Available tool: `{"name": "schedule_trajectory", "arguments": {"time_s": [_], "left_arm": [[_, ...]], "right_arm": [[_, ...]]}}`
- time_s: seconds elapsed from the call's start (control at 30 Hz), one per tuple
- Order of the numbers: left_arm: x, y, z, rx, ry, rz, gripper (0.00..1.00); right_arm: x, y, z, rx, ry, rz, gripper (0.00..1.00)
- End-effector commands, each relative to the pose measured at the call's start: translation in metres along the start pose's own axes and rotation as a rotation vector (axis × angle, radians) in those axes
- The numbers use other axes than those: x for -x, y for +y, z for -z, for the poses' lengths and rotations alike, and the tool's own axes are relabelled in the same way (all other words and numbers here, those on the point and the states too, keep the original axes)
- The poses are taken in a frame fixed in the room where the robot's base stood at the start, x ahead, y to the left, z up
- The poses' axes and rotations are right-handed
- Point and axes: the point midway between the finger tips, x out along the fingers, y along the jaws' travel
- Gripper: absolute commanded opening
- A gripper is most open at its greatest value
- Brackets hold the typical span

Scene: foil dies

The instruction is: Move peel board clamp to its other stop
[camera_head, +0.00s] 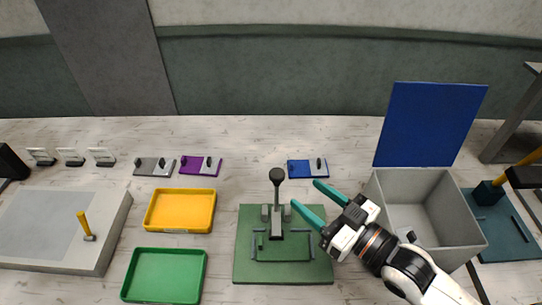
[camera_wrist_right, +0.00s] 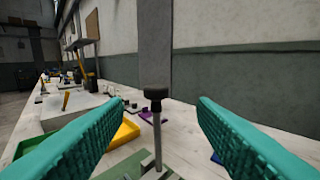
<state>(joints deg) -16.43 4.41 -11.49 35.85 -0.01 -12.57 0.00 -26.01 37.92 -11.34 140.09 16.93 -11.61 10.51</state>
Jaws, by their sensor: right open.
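The peel board (camera_head: 245,270) is a green plate on the table at the middle front. Its clamp (camera_head: 277,200) has a lever standing roughly upright, topped by a black knob (camera_head: 277,175). My right gripper (camera_head: 305,194) is open and empty, to the right of the lever, with its teal fingers pointing toward it. In the right wrist view the lever's knob (camera_wrist_right: 156,94) shows ahead in the gap between the two fingers, apart from both. My left gripper is not in view.
A grey box (camera_head: 460,225) with a raised blue lid (camera_head: 430,125) stands close to my right arm. A blue die (camera_head: 300,169) lies behind the board. A yellow tray (camera_head: 180,211) and a green tray (camera_head: 165,275) lie left of it.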

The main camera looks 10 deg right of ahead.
Motion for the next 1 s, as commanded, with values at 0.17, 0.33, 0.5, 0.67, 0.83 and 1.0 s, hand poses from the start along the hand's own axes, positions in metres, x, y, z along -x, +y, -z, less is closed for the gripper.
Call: {"name": "schedule_trajectory", "arguments": {"time_s": [0.17,0.33,0.5,0.67,0.83,1.0], "left_arm": [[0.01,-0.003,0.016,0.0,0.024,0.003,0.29],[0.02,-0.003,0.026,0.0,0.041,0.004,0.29],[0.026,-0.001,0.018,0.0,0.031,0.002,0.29],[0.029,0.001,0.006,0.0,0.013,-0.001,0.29],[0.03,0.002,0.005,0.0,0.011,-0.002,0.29],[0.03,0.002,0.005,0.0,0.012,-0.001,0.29]], "right_arm": [[-0.025,0.0,-0.004,0.0,-0.005,0.0,0.52],[-0.06,0.001,-0.005,0.001,-0.005,-0.002,0.52],[-0.09,0.001,-0.004,-0.001,-0.002,-0.002,0.52],[-0.108,0.001,-0.002,-0.001,-0.001,-0.001,0.52],[-0.115,0.001,0.0,0.0,0.001,-0.001,0.52],[-0.115,0.001,0.0,0.0,0.001,-0.001,0.52]]}}
